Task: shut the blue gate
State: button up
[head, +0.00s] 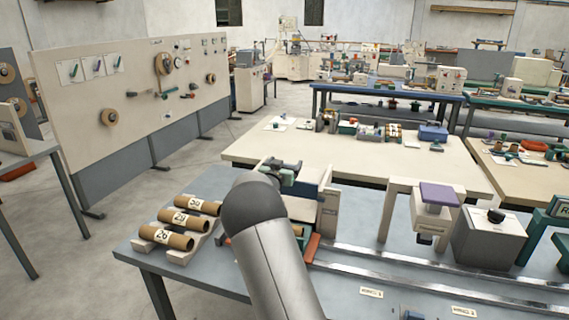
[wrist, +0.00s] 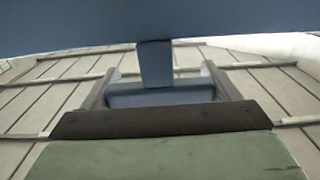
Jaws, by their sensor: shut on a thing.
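The blue gate (wrist: 160,22) fills the top of the wrist view as a broad dark blue panel. A short blue stem (wrist: 155,64) runs from it to a blue grip block (wrist: 160,96). My gripper (wrist: 160,88) has a finger on each side of this block and is shut on it. In the head view my gripper (head: 284,168) is beside the winder's pale upright, partly hidden by my arm. How far the gate is open cannot be told.
Three labelled brown tubes (head: 178,222) lie in a pale rack at left on the grey-blue bench (head: 225,275). Metal rails (head: 420,272) run right. A pale frame with a purple top (head: 440,193) and a grey box (head: 488,238) stand at right. A cream table (head: 350,160) is behind.

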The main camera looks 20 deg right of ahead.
notch_tip(320, 180, down, 5)
jog(key=b, duration=0.3)
jog(key=shift+f, duration=0.15)
jog(key=o, duration=1.3)
jog(key=b+v, duration=0.2)
jog(key=v, duration=1.5)
jog(key=shift+a, duration=0.25)
jog(key=shift+s, duration=0.1)
